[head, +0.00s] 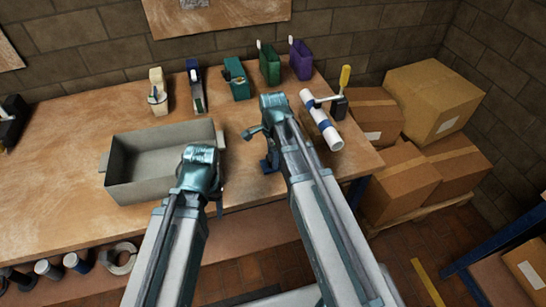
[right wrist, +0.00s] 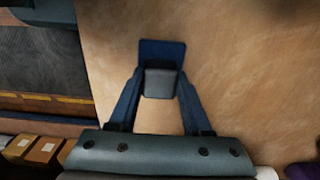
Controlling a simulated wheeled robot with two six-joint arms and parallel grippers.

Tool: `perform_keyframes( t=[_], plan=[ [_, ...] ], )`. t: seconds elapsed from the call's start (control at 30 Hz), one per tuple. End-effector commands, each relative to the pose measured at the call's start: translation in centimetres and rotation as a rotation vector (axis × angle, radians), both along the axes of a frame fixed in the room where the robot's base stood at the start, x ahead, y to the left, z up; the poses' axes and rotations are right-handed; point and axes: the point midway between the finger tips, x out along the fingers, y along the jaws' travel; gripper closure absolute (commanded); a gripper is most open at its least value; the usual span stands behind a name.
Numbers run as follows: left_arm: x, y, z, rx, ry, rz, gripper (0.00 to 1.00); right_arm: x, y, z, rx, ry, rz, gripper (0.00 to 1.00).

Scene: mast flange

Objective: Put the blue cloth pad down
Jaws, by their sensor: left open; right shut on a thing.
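The blue cloth pad (right wrist: 163,48) shows in the right wrist view as a dark blue rectangle with a grey block (right wrist: 160,82) in front of it. My right gripper (right wrist: 158,98) is shut on it, one finger on each side of the grey block. In the head view the pad's blue (head: 269,164) shows under my right arm, over the bench near its front edge. I cannot tell whether it touches the bench top. My left gripper (head: 217,200) is open beside the front right corner of the grey tray; its fingers are mostly hidden.
The grey tray (head: 112,165) stands on the wooden bench (head: 60,130). Several small holders, including a green one (head: 268,66) and a purple one (head: 301,62), line the back. A white roll with blue bands (head: 321,120) lies at right. Cardboard boxes (head: 405,175) stand beyond the bench.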

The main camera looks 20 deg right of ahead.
Motion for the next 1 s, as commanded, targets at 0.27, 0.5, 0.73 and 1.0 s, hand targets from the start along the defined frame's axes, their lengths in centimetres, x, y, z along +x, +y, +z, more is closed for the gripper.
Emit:
perform_keyframes(
  t=[0.27,0.5,0.73,1.0],
  plan=[
    [0.0,0.0,-0.3,0.000,0.000,0.000,0.40,0.0,0.0,-0.2,0.000,0.000,0.000,0.28],
    [0.0,0.0,-0.3,0.000,0.000,0.000,0.40,0.0,0.0,-0.2,0.000,0.000,0.000,0.16],
    [0.0,0.0,0.0,0.000,0.000,0.000,0.40,0.0,0.0,0.0,0.000,0.000,0.000,0.16],
    [0.0,0.0,2.2,0.000,0.000,0.000,0.40,0.0,0.0,2.2,0.000,0.000,0.000,0.16]
  ],
)
